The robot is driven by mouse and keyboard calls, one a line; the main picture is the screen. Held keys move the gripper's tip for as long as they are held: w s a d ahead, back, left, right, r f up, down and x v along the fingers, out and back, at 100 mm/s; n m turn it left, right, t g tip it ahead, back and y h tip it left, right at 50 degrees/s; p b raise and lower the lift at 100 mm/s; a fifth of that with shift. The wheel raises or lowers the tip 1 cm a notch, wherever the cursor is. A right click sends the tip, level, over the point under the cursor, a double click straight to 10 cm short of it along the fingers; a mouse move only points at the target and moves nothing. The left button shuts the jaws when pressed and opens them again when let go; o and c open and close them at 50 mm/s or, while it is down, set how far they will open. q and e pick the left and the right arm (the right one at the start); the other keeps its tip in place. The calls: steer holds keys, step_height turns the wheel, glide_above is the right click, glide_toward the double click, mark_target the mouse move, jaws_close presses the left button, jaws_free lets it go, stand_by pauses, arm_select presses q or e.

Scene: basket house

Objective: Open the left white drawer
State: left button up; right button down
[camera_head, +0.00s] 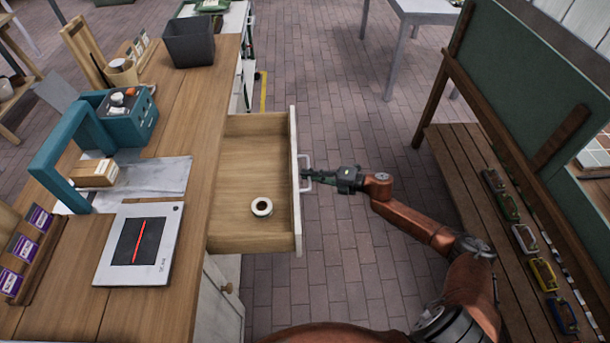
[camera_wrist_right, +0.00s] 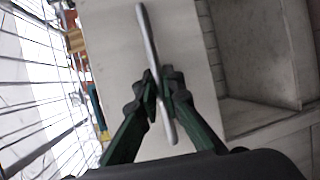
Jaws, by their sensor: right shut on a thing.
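The white-fronted drawer (camera_head: 297,216) stands pulled out from the wooden counter in the head view. Its wooden inside shows, with a small round roll (camera_head: 262,207) lying on its floor. A pale bar handle (camera_head: 306,160) is on the drawer front. My right gripper (camera_head: 308,174) is at the handle, shut on it. In the right wrist view the dark green fingers (camera_wrist_right: 163,98) close around the grey handle (camera_wrist_right: 149,45), in front of the pale drawer front (camera_wrist_right: 112,40). My left gripper is not in view.
The wooden counter (camera_head: 200,110) holds a grey bin (camera_head: 189,43), a teal tool caddy (camera_head: 130,125) and a white scale-like device (camera_head: 110,260). A cabinet knob (camera_head: 227,288) is below the drawer. A wooden bench (camera_head: 480,235) stands at right. Brick floor (camera_head: 340,100) beyond the drawer is clear.

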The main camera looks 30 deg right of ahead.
steer(key=shift+s+d+f, duration=0.1)
steer(key=shift+s+d, duration=0.2)
steer(key=shift+d, duration=0.05)
steer(key=c, duration=2)
jaws_free()
steer(key=shift+c, duration=0.2)
steer(key=shift+d, duration=0.1)
steer(key=v, duration=1.2)
steer(key=shift+w, duration=0.1)
